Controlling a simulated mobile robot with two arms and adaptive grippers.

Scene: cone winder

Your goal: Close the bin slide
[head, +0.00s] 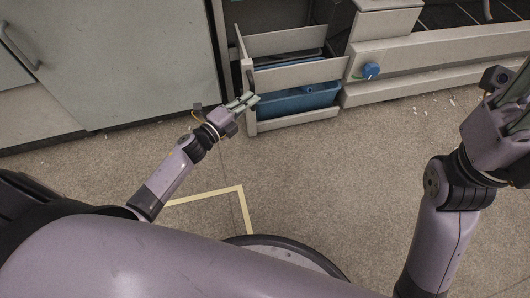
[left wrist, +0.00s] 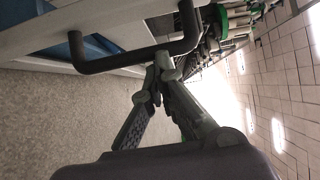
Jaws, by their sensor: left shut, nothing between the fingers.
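The bin slide (head: 295,75), a pale frame holding a blue bin (head: 300,101), stands pulled out at the top centre of the head view. Its black bar handle (left wrist: 130,62) shows in the left wrist view, with a piece of the blue bin (left wrist: 72,50) behind it. My left gripper (head: 252,99) is at the slide's left front end in the head view. Its fingertips meet, empty, right by the handle in the left wrist view (left wrist: 163,62); I cannot tell whether they touch it. My right gripper (head: 516,98) is raised at the right edge, its fingertips partly cut off.
A grey-green cabinet (head: 120,60) with a bar handle stands left of the slide. A pale machine base with a blue knob (head: 371,71) is on the right. The speckled floor in front is open, with a yellow tape corner (head: 240,190) marked on it.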

